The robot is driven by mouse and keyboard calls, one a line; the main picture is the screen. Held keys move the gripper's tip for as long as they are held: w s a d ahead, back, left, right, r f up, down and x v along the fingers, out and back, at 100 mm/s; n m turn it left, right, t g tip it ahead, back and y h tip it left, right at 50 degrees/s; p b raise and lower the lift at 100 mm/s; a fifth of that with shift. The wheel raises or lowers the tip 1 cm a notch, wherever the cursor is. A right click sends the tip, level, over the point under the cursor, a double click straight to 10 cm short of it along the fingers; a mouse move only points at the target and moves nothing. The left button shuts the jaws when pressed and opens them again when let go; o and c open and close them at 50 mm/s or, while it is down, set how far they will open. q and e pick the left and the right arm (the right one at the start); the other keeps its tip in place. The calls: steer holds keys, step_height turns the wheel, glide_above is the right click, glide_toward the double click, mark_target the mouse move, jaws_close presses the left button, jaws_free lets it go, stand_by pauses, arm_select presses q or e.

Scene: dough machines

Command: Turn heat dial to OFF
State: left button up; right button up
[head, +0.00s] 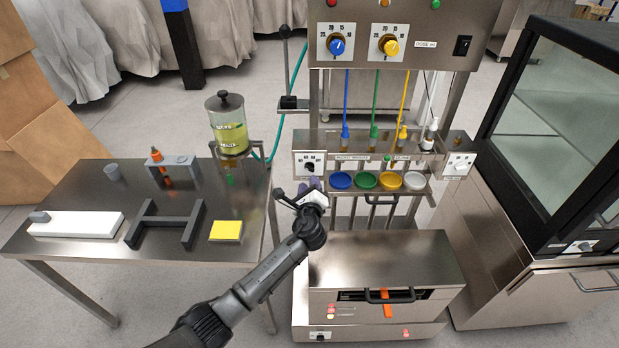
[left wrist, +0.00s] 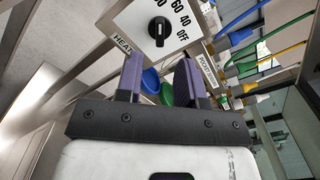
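The heat dial (left wrist: 159,30) is a black knob on a white plate marked HEAT, with 60, 40 and OFF readable beside it in the left wrist view. In the head view the dial (head: 310,167) sits at the left end of the steel dispenser shelf. Its pointer setting is hard to read. My left gripper (head: 312,186) is just below and in front of the dial. In the left wrist view its two purple fingers (left wrist: 161,78) are spread apart with nothing between them, and the knob lies beyond their tips, apart from them. My right gripper is not in view.
Blue, green, yellow and grey cups (head: 365,180) stand right of the dial, under nozzles with coloured tubes. A second dial (head: 461,161) is at the shelf's right end. A steel table (head: 90,180) stands left.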

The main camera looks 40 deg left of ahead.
mark_target(310, 170)
arm_select(q)
steer(key=b+x, duration=0.4)
steer(key=x, duration=0.1)
steer(key=shift+w+a, duration=0.2)
steer(key=shift+w+a, duration=0.1)
steer(key=shift+w, duration=0.05)
stand_by(0.3)
steer(key=shift+c, duration=0.3)
